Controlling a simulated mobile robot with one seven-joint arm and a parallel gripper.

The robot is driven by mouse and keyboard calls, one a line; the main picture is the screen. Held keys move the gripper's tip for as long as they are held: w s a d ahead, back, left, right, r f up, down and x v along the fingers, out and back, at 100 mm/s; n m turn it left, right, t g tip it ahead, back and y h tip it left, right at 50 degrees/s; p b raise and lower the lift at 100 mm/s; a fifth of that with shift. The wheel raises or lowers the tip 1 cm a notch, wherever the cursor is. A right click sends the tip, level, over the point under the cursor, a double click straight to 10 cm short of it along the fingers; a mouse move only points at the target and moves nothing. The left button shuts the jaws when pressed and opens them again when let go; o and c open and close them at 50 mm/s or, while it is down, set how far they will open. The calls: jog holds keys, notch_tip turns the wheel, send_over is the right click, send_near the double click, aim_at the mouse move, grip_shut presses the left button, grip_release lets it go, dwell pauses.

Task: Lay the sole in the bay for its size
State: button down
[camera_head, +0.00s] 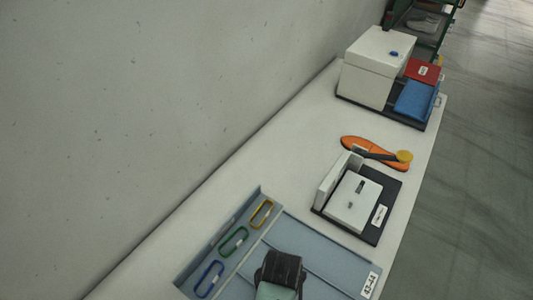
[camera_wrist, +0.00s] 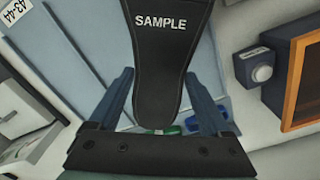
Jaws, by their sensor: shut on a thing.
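My gripper (camera_wrist: 158,76) is shut on a black sole (camera_wrist: 165,50) marked "SAMPLE", with one blue-grey finger against each side of it. The sole's narrow end lies between the fingers and its wide part runs out of the top of the wrist view. The blue-grey bay tray (camera_head: 325,242) is under my gripper, at the bottom of the head view. A tray label (camera_wrist: 17,12) reads "43-44"; the tray label also shows in the head view (camera_head: 370,285). In the head view my wrist covers part of the tray, and the sole cannot be made out.
Yellow, green and blue loops (camera_head: 234,242) lie in the tray's wall-side strip. Beyond stand a white block fixture (camera_head: 352,202), an orange sole (camera_head: 355,143) and a white box (camera_head: 375,65). An orange-framed box (camera_wrist: 300,80) and a grey knobbed box (camera_wrist: 258,72) are right in the wrist view.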

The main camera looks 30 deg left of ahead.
jog(key=s+a+n+p, duration=0.2)
jog(key=s+a+n, duration=0.2)
jog(key=n, duration=0.2)
notch_tip(320, 180, down, 8)
jog(key=b, duration=0.7)
jog(key=shift+d, duration=0.1)
grip_release()
notch_tip(320, 180, up, 13)
jog(key=shift+b, duration=0.45)
dwell(0.3)
